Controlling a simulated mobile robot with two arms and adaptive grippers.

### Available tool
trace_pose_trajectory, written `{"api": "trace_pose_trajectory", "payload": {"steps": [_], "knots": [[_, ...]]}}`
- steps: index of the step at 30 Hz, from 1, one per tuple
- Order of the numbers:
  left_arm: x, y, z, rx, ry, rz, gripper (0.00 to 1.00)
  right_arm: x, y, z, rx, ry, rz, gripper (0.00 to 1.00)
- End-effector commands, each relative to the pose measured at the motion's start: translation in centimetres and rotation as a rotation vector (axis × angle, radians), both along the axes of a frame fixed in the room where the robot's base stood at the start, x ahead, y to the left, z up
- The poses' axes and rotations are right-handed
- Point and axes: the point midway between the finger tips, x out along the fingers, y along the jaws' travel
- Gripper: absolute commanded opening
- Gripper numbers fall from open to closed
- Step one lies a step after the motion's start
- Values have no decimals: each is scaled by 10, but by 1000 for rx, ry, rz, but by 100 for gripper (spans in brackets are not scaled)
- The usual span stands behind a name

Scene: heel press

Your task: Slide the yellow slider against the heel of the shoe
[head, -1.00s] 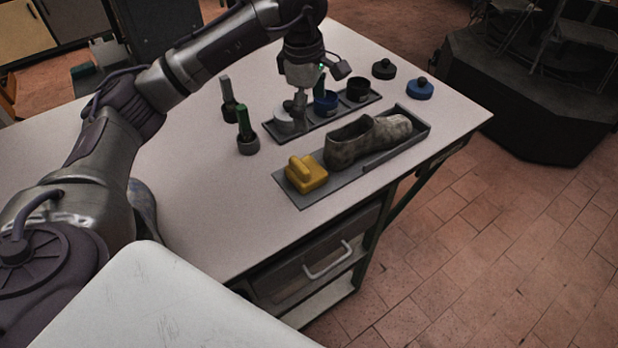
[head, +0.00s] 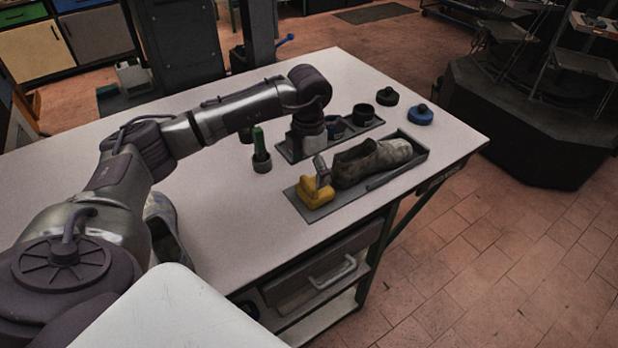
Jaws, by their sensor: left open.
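The yellow slider (head: 313,194) sits at the near left end of a grey tray (head: 344,202) on the table. The grey-brown shoe (head: 375,161) lies in the same tray to the right, its heel end facing the slider. My left gripper (head: 322,176) is open and low at the slider's upper right part, between slider and shoe in the picture. It hides part of the slider and of the gap to the heel. I cannot tell whether it touches the slider. My right gripper is not in view.
Behind the shoe tray, a second tray (head: 377,123) holds dark round pots. A black lid (head: 387,96) and a blue lid (head: 421,114) lie at the back right. A green-handled tool (head: 259,143) stands in a holder left of the trays.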

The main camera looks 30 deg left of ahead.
Motion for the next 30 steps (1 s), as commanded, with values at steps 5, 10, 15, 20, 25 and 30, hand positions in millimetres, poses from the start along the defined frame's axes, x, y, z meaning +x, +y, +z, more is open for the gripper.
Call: {"api": "trace_pose_trajectory", "payload": {"steps": [5, 10, 15, 20, 25, 30], "knots": [[0, -1, -29, -1, 3, 0, 94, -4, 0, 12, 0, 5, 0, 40], [0, 0, -45, 0, 1, -1, 94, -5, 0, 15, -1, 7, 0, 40], [0, -1, -49, 0, -1, -2, 94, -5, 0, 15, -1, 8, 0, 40], [0, -1, -49, 0, -1, -2, 94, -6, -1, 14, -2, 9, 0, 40], [0, -1, -49, 0, -1, -2, 67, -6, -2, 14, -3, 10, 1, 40], [0, 0, -49, 0, -1, -1, 39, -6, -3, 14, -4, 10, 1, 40]]}}
